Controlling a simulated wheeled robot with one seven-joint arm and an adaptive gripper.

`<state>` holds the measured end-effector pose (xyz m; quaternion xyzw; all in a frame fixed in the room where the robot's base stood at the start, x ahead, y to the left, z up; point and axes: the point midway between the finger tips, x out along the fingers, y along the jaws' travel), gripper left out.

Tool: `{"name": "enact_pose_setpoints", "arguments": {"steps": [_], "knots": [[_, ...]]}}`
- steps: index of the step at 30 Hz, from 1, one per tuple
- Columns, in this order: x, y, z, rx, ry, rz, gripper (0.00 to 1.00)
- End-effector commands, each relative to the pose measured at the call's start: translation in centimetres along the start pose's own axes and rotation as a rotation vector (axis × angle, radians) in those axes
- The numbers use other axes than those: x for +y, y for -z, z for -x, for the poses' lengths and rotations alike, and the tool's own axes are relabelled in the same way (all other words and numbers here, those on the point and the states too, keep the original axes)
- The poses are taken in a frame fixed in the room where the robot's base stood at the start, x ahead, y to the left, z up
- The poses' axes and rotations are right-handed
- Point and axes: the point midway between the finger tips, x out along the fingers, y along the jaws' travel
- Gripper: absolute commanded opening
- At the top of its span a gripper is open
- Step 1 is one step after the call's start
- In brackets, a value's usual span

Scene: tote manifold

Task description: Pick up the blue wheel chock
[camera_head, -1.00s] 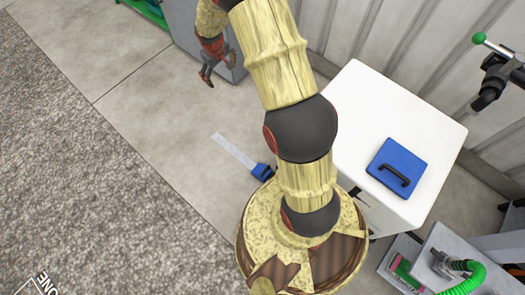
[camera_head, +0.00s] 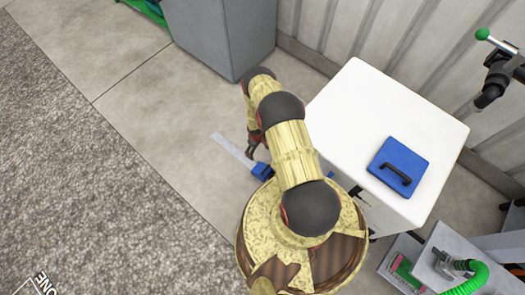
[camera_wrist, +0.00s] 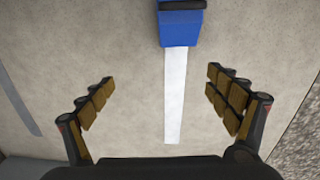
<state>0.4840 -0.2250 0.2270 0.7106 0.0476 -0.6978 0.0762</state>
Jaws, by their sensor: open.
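A blue block with a black handle (camera_head: 397,167), which looks like the wheel chock, lies on top of the white cabinet (camera_head: 350,110). A smaller blue object (camera_head: 261,171) lies on the floor left of the cabinet, with a pale flat strip (camera_head: 233,150) running from it. In the wrist view this floor object (camera_wrist: 181,28) is at the top centre, its strip (camera_wrist: 176,95) pointing down between my fingers. My gripper (camera_wrist: 160,76) is open and empty, above the floor near the strip. It also shows in the head view (camera_head: 254,146), away from the block on the cabinet.
A grey cabinet (camera_head: 215,40) stands at the back beside the corrugated wall (camera_head: 400,40). Grey carpet (camera_head: 80,170) covers the left. At the right are a black fixture with a green knob (camera_head: 495,80) and a green hose (camera_head: 470,275). The floor at the left is clear.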

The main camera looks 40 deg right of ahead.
Motion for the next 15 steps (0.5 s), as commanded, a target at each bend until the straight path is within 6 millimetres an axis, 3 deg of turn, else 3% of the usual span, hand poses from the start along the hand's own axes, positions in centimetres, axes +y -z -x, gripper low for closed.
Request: {"name": "enact_pose_setpoints", "arguments": {"steps": [1, 6, 15], "knots": [[-0.9, -1.7, -2.1, -0.007, 0.012, 0.001, 0.89], [-3.0, -5.0, -6.1, -0.014, 0.034, 0.011, 0.89], [-3.9, -6.3, -9.4, -0.014, 0.043, 0.014, 0.89]]}}
